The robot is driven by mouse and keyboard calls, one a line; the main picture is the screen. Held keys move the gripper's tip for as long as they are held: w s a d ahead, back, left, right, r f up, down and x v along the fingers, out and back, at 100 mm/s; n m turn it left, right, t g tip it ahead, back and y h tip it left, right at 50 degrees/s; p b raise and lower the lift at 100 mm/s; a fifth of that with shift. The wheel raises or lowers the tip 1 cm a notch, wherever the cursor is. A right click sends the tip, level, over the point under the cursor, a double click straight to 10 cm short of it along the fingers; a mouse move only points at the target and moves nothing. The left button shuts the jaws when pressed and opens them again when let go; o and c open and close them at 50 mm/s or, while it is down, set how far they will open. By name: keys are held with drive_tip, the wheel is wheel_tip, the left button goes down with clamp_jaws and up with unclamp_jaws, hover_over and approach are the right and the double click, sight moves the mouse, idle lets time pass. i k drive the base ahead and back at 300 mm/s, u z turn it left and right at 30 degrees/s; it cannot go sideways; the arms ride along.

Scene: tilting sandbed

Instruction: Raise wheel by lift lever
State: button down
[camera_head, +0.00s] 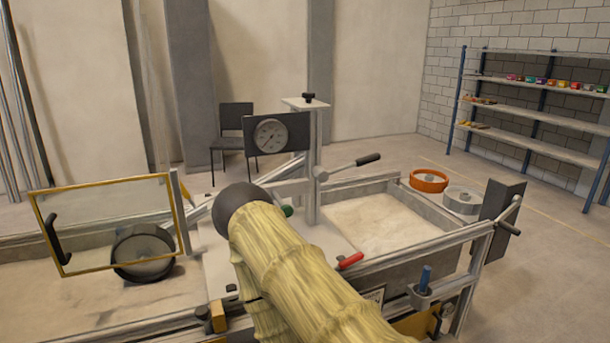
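A dark wheel (143,252) rests on the sand at the left end of the bed, partly behind a yellow-framed clear guard (105,222). A lever with a black grip (368,159) sticks out to the right from the upright post (313,165) at mid-bed. A red-handled lever (350,260) lies by the front rail, and a green knob (288,210) shows below the post. None is labelled, so I cannot tell which is the lift lever. My yellowish arm reaches up from the bottom centre to a dark round joint. My gripper is not visible.
A dial gauge (271,136) is mounted left of the post. The sandbed's right section (385,222) holds smooth sand. An orange wheel (429,180) and a grey wheel (461,199) lie beyond it. A chair (235,130) and shelves (540,115) stand behind. Right floor is clear.

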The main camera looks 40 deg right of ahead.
sight(322, 175)
drive_tip(key=u, duration=2.25)
drive_tip(key=k, duration=0.85)
drive_tip(key=z, duration=2.3)
